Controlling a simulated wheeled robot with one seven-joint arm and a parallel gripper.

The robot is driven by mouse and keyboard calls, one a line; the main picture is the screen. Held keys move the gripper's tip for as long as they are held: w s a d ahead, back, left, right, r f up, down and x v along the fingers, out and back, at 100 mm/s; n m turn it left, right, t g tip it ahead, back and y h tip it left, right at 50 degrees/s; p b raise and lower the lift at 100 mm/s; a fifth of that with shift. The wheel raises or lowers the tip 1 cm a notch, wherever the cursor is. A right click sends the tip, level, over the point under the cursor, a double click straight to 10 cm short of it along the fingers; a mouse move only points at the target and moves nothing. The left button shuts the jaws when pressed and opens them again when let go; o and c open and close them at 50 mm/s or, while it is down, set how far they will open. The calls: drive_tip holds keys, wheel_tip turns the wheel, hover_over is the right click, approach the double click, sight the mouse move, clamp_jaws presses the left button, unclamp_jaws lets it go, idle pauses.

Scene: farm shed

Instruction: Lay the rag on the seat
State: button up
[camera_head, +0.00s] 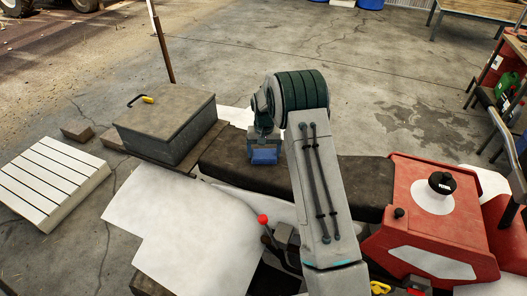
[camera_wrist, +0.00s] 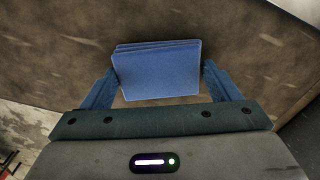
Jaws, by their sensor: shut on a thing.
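The rag is a blue folded cloth (camera_wrist: 157,80) with several layers, held between the two blue fingers of my gripper (camera_wrist: 160,69). In the head view, the blue rag (camera_head: 264,157) shows at the lower end of my gripper (camera_head: 263,150), over the dark brown seat (camera_head: 223,152). The seat is long and stained, and runs left to right; my arm hides its middle. In the wrist view, the seat (camera_wrist: 60,60) fills most of the background behind the rag. I cannot tell whether the rag touches the seat.
A grey lidded box (camera_head: 172,130) stands just left of the seat. The red vehicle body (camera_head: 430,225) with a black cap lies to the right. White panels (camera_head: 185,235) lie in front, beside a red-knobbed lever (camera_head: 263,219). A white slatted pallet (camera_head: 48,180) is at far left.

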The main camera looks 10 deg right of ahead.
sight(264, 154)
drive_tip(key=o, duration=0.9)
drive_tip(key=shift+c, duration=0.2)
wheel_tip(264, 154, up, 12)
drive_tip(key=b, duration=0.1)
drive_tip(key=s+r, duration=0.8)
drive_tip(key=s, duration=0.1)
drive_tip(key=s+r+n+t, duration=0.2)
drive_tip(key=s+t, duration=0.1)
drive_tip(key=s, duration=2.5)
drive_tip(key=shift+s, duration=0.4)
